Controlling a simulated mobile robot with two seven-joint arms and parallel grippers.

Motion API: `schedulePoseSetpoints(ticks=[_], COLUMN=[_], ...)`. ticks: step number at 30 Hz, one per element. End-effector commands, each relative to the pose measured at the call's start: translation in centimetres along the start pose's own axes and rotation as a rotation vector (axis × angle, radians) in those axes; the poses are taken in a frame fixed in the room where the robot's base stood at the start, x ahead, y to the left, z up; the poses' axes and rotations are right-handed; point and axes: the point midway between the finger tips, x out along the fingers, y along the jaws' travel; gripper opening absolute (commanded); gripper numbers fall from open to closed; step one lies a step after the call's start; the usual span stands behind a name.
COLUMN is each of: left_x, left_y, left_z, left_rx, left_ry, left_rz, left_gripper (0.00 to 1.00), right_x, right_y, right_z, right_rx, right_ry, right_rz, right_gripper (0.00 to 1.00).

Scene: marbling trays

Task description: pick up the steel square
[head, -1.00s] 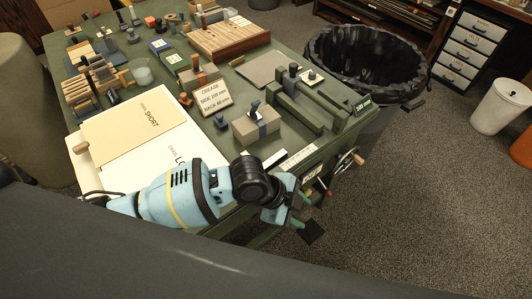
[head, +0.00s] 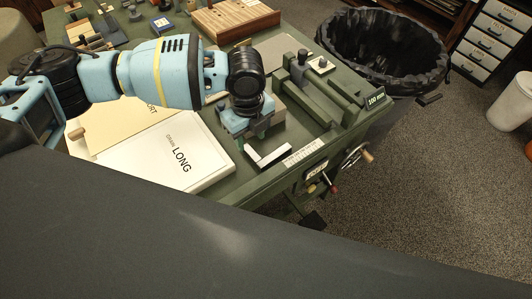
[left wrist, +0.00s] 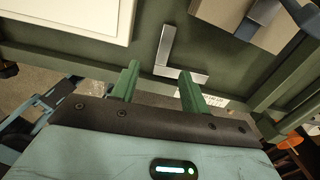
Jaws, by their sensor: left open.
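The steel square (head: 268,157) is a small bright L-shaped piece lying flat on the green table near its front edge. It also shows in the left wrist view (left wrist: 163,48), its short leg just past the fingertips. My left gripper (head: 250,130) is above the table, close behind the square in the head view. In the left wrist view, its two green fingers (left wrist: 160,74) are apart with nothing held between them, and the square's corner lies just ahead of the gap. My right gripper is not in view.
A white LONG board (head: 205,165) lies left of the square. A tan block (left wrist: 225,18) sits close to it, partly hidden by my gripper in the head view. Green rails (head: 312,95), a scale strip (head: 304,152) and a handwheel (head: 352,157) are to the right.

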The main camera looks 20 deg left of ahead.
Motion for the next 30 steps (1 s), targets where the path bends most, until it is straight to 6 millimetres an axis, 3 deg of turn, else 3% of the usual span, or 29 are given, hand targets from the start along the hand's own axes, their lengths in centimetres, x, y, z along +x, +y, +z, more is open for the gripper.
schedulePoseSetpoints(ticks=[6,13,23,30], left_x=[2.2,3.0,7.2,7.6], left_y=[0.0,-0.1,-0.5,-0.6], left_z=[-0.1,-0.1,-0.2,-0.2], left_rx=[0.0,0.0,-0.001,-0.001], left_ry=[0.002,0.001,0.0,0.001], left_rz=[0.002,0.001,0.001,-0.002], left_gripper=[0.45,0.45,0.45,0.45], right_x=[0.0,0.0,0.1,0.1], right_y=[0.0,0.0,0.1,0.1], right_z=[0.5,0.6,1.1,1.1], right_rx=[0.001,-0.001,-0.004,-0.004], right_ry=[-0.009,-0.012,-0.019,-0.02], right_rz=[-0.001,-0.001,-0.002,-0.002], right_gripper=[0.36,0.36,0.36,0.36])
